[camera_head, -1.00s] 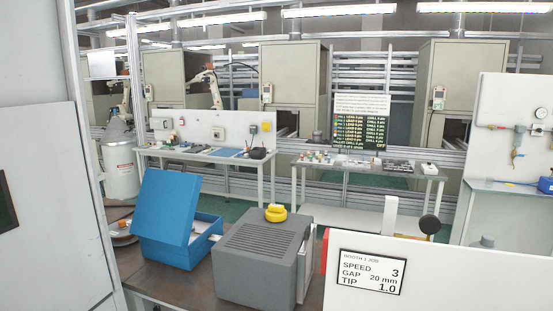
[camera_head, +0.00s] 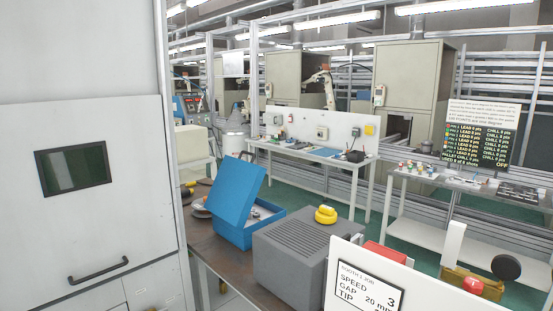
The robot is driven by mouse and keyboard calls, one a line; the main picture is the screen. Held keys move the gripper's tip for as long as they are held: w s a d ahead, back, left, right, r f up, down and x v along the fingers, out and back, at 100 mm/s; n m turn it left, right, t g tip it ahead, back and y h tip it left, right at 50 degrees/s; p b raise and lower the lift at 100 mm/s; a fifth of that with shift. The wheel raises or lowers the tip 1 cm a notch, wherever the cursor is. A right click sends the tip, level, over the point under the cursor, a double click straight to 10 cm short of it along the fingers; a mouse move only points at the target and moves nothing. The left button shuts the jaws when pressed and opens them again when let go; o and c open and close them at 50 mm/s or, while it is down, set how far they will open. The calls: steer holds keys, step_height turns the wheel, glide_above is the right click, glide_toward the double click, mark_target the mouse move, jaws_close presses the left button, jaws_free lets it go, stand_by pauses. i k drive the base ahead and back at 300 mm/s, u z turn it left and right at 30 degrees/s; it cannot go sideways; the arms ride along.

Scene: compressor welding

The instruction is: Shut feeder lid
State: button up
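A blue box (camera_head: 257,231), which looks like the feeder, stands on the brown bench. Its blue lid (camera_head: 233,191) is raised and leans up and back, so the box is open. Part of the inside shows, but the contents are too small to tell. A grey vented unit (camera_head: 303,252) stands right beside it, with a yellow knob-like piece (camera_head: 326,214) on top. My gripper is not in view.
A white panel with a job card (camera_head: 360,291) stands in front at the right, near a red button (camera_head: 473,285). A large white cabinet (camera_head: 120,200) with a window and black handle fills the left. Tables (camera_head: 310,157) stand behind.

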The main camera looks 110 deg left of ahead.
mark_target(234, 191)
steer(key=i, duration=2.85)
steer(key=u, duration=2.95)
steer(key=i, duration=5.2)
steer(key=u, duration=1.95)
steer(key=i, duration=1.8)
